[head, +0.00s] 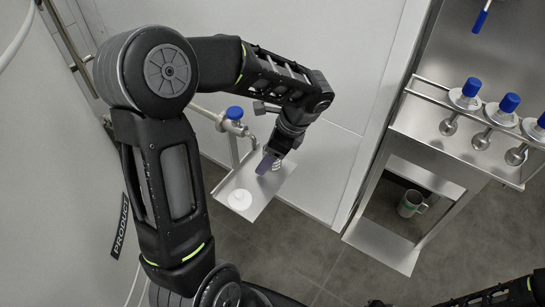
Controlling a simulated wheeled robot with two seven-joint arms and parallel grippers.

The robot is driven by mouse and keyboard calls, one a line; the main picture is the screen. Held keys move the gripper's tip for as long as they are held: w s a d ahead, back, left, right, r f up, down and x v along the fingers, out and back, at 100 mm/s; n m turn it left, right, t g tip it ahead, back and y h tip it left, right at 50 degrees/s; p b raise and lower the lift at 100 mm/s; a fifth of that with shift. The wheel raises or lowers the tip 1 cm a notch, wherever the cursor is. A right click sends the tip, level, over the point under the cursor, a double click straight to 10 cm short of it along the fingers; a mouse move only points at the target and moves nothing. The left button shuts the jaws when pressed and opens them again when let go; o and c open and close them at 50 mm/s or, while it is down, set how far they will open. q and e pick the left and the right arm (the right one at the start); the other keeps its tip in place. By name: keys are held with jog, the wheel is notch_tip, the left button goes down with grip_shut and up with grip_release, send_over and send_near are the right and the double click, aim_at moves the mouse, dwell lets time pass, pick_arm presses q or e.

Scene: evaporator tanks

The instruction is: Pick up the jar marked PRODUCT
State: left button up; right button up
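A black sign reading PRODUCT (120,228) is at the left, by the pale wall panel. No jar with readable PRODUCT lettering shows. A small white round object (240,200) sits on the front part of a metal tray (258,207) under a blue-handled valve; from above I cannot tell whether it is a jar or a lid. My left gripper (269,162) reaches down over the back of the tray, behind the white object and apart from it in the picture. Its fingers are small and partly hidden, so its opening is unclear. My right gripper is not visible.
The blue-capped valve (234,114) and its pipe stand close to my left gripper. At right, a steel rack (425,125) holds several blue-handled valves. The grey tiled floor (290,240) is clear.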

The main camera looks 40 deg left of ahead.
pick_arm(q)
grip_shut()
dwell(0.8)
